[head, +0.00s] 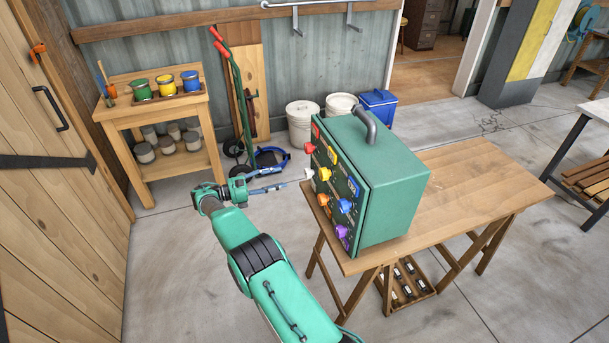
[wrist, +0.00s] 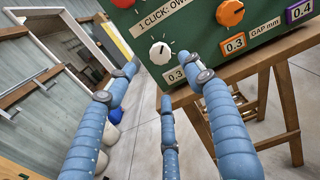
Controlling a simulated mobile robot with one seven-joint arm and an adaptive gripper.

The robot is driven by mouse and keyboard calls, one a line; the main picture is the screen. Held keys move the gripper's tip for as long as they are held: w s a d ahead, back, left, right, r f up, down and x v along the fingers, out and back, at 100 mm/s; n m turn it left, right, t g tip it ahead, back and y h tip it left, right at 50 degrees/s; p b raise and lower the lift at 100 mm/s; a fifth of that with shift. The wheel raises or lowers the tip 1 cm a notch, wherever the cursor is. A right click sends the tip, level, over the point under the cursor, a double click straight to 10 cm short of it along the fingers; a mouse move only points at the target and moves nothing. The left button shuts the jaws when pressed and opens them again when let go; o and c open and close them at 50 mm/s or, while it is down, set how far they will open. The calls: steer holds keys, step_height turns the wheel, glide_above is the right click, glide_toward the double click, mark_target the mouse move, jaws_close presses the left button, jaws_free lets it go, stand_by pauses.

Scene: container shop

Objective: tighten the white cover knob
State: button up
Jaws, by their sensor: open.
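The white cover knob (head: 309,173) sits on the front panel of the green box (head: 400,195), near its left edge. In the wrist view the white knob (wrist: 160,54) shows from the front, with a dark mark on its face and tick marks around it. My gripper (head: 286,177) is open and empty, to the left of the panel and pointing at the knob. In the wrist view its blue fingers are spread, with the knob seen between and just beyond the upper fingertips. The fingers appear apart from the knob.
Other coloured knobs crowd the panel, including a red knob (head: 310,148) above and an orange knob (wrist: 230,12) to the right. The box stands on a wooden trestle table (head: 470,190). White buckets (head: 301,125) stand behind. The floor left of the table is clear.

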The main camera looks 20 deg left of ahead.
mark_target(305, 174)
steer(key=x, duration=1.1)
steer(key=shift+w+d+b, duration=0.15)
steer(key=shift+b, duration=0.25)
steer(key=c, duration=1.2)
steer(key=shift+f+m+b, duration=0.1)
steer(key=shift+m+b, duration=0.2)
steer(key=shift+b, duration=0.1)
steer(key=m+b, duration=0.3)
steer(key=m, duration=0.1)
steer(key=shift+f, duration=0.1)
steer(key=shift+m+b, duration=0.35)
steer(key=shift+m, duration=1.75)
